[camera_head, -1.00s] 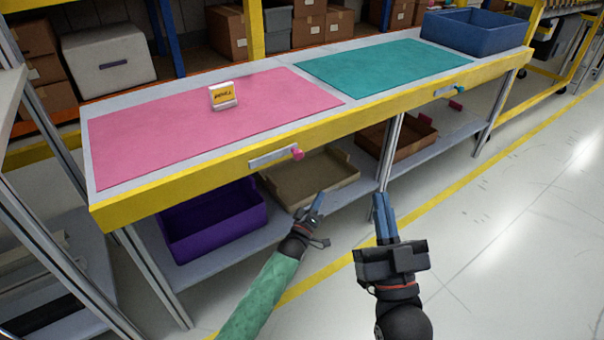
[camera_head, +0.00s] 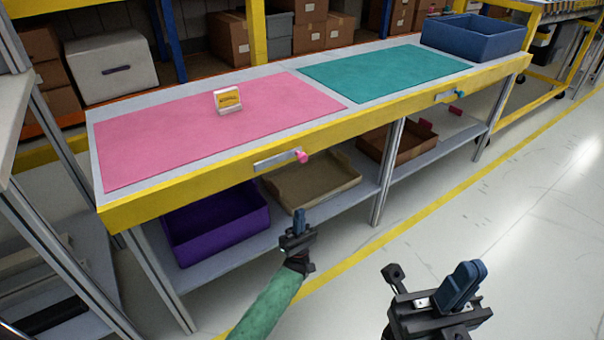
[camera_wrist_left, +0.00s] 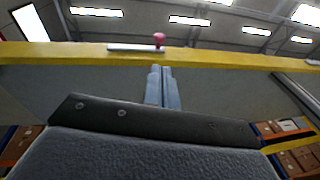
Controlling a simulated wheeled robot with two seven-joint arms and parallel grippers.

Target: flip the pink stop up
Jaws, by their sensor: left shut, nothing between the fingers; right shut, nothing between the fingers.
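The pink stop (camera_head: 301,156) is a small knob at the right end of a grey metal bar (camera_head: 273,161) on the yellow front edge of the bench. It also shows in the left wrist view (camera_wrist_left: 159,39), above the fingertips. My left gripper (camera_head: 299,216) is below and in front of the bench edge, under the stop and apart from it. Its blue fingers are shut and empty, and they point up at the edge in the left wrist view (camera_wrist_left: 162,70). My right gripper (camera_head: 463,284) is shut and empty, low at the right over the floor.
A pink mat (camera_head: 180,145) with a small yellow-and-white sign (camera_head: 228,100) and a teal mat (camera_head: 385,74) lie on the bench. A teal knob (camera_head: 459,93) is further right on the edge. Purple (camera_head: 215,225) and tan (camera_head: 312,181) trays sit on the shelf below.

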